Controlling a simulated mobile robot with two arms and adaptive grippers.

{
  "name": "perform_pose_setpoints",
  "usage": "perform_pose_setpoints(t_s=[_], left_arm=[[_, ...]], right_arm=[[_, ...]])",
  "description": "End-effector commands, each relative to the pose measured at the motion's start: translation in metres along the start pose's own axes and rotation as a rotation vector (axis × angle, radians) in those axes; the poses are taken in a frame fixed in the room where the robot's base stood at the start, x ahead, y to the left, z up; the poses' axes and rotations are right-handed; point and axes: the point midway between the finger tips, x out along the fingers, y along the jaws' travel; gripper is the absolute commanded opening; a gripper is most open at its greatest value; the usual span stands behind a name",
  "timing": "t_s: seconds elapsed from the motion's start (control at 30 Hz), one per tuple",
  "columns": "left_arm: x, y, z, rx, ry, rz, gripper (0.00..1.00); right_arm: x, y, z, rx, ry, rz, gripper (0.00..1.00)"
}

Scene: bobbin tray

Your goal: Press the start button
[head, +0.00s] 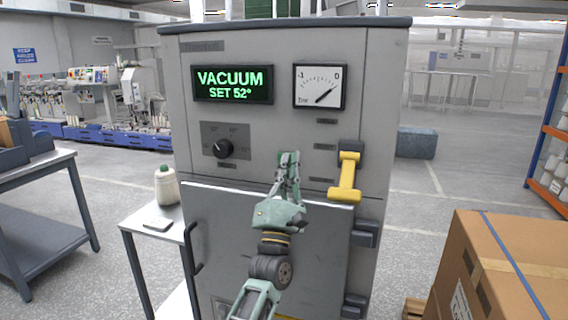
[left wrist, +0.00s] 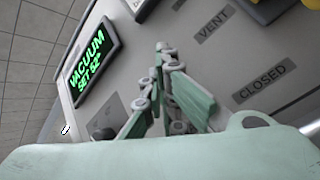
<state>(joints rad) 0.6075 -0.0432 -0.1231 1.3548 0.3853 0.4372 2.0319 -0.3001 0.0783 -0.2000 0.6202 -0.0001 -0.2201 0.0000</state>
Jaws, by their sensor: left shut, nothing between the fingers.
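A grey machine cabinet (head: 290,45) stands in front of me. Its display (head: 233,84) reads "VACUUM SET 52°" in green; the display also shows in the left wrist view (left wrist: 90,61). My left gripper (head: 289,156) is shut and empty in front of the panel, below the dial gauge (head: 320,87) and left of the yellow lever (head: 346,178). Its fingers (left wrist: 165,48) also show closed together in the left wrist view. I cannot tell whether they touch the panel. I see no start button; the gripper covers part of the panel. My right gripper is out of view.
A black knob (head: 223,148) sits on the panel's left. Labels "VENT" (left wrist: 213,24) and "CLOSED" (left wrist: 264,83) show in the left wrist view. A side table (head: 140,222) with a bottle (head: 166,186) stands at left. A cardboard box (head: 515,255) stands at right.

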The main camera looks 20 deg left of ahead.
Motion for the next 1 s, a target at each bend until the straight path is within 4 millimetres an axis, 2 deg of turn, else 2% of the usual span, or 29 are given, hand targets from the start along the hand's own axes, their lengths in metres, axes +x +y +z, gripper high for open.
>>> perform_pose_setpoints(t_s=[0.63, 1.0], left_arm=[[0.002, -0.001, -0.001, 0.000, 0.000, 0.000, 0.00], [-0.010, 0.007, 0.007, 0.001, 0.000, -0.001, 0.00]], right_arm=[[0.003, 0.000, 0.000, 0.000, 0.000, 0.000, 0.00], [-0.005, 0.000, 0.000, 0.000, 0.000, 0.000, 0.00]])
